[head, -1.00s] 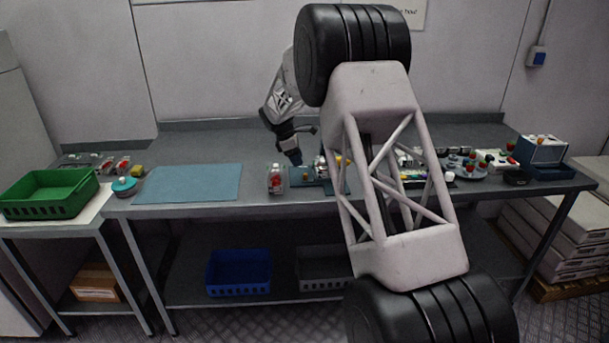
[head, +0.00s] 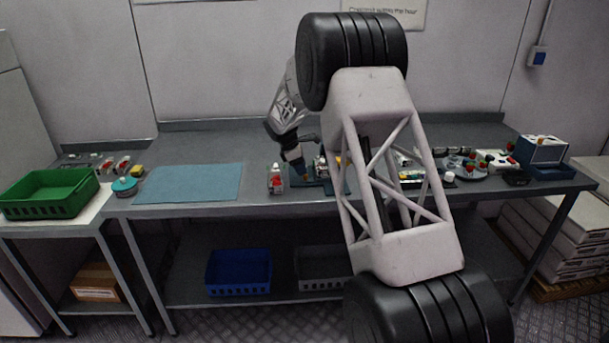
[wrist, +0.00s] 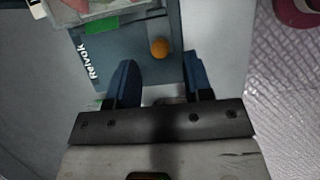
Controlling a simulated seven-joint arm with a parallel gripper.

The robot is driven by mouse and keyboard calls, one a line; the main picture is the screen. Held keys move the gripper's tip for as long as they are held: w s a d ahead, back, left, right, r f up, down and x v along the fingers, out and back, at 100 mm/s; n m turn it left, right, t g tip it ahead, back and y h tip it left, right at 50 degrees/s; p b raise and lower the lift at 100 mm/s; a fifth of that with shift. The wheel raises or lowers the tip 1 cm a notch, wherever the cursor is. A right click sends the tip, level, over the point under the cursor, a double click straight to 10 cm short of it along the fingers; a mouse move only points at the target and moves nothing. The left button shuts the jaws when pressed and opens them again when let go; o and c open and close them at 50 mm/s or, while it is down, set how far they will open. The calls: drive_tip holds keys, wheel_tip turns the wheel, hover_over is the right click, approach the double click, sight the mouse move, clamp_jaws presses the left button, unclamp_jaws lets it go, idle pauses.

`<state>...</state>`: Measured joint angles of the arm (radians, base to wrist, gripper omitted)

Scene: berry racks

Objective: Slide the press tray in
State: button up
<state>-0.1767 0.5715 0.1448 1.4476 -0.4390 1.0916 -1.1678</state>
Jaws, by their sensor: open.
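A dark blue plate (wrist: 115,60) marked "Relvok", with a small orange ball (wrist: 159,47) on it, fills the top middle of the wrist view. It looks like the press base or tray; I cannot tell which. My gripper (wrist: 160,78) is open, its two blue fingers over the plate's near end, below the ball in the picture. Nothing shows held between them; contact with the plate cannot be told. In the head view my gripper (head: 302,172) is low over the bench beside the press (head: 320,166), which my arm partly hides.
A blue mat (head: 188,184) and green crate (head: 50,194) lie further left. Punnets, a round plate with berries (head: 462,170) and a blue box (head: 541,152) stand right. The bench behind is clear.

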drive_tip(key=shift+x, duration=1.9)
drive_tip(key=shift+c, duration=0.4)
clamp_jaws()
